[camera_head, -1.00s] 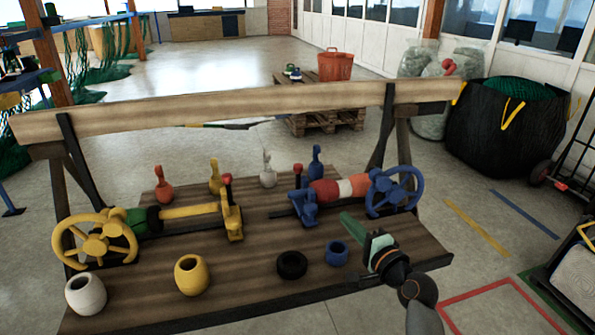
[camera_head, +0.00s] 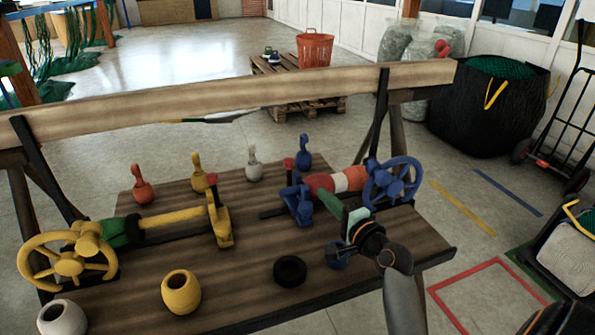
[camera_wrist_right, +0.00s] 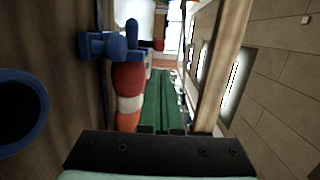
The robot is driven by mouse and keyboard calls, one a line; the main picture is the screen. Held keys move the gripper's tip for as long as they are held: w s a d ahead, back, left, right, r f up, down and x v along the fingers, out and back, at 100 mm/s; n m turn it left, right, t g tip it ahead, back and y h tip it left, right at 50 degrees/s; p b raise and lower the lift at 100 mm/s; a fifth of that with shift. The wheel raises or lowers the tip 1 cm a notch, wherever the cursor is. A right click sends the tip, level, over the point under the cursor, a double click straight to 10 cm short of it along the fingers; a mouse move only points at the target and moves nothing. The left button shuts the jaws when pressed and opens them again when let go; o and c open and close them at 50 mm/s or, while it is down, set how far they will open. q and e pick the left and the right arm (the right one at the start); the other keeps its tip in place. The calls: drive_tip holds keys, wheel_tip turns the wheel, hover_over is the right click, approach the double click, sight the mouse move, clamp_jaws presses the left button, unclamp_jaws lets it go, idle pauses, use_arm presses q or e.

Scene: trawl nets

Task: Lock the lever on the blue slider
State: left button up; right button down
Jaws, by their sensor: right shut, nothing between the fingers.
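The blue slider (camera_head: 300,205) stands on the bench's right half, at the left end of a red and white float. Its lever stands up on its left side with a red knob (camera_head: 289,163). In the right wrist view the blue slider (camera_wrist_right: 112,45) is at the upper left, beyond the float (camera_wrist_right: 128,85). My right gripper (camera_head: 322,195) is shut and empty, its green fingers pointing toward the slider. In the head view they overlap the space just right of it; contact cannot be told. The fingers (camera_wrist_right: 165,100) also show in the wrist view. My left gripper is not in view.
A blue handwheel (camera_head: 392,183) is at the float's right end, close to my right arm. A yellow slider (camera_head: 220,222) stands left. A wooden beam (camera_head: 200,98) runs along the back.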

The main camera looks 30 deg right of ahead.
drive_tip(key=b, duration=0.2)
approach(292, 165)
drive_tip(key=shift+w, duration=0.3)
drive_tip(key=w+b, duration=0.2)
drive_tip(key=w, duration=0.3)
drive_tip(key=shift+d+f+b, duration=0.2)
drive_tip(key=shift+d+b, duration=0.05)
drive_tip(key=shift+b, duration=0.15)
drive_tip(key=shift+w+r, duration=0.1)
drive_tip(key=shift+w, duration=0.5)
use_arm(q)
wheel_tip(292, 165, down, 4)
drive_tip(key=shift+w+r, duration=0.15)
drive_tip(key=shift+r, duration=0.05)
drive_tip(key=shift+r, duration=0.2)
use_arm(e)
drive_tip(key=shift+r, duration=0.1)
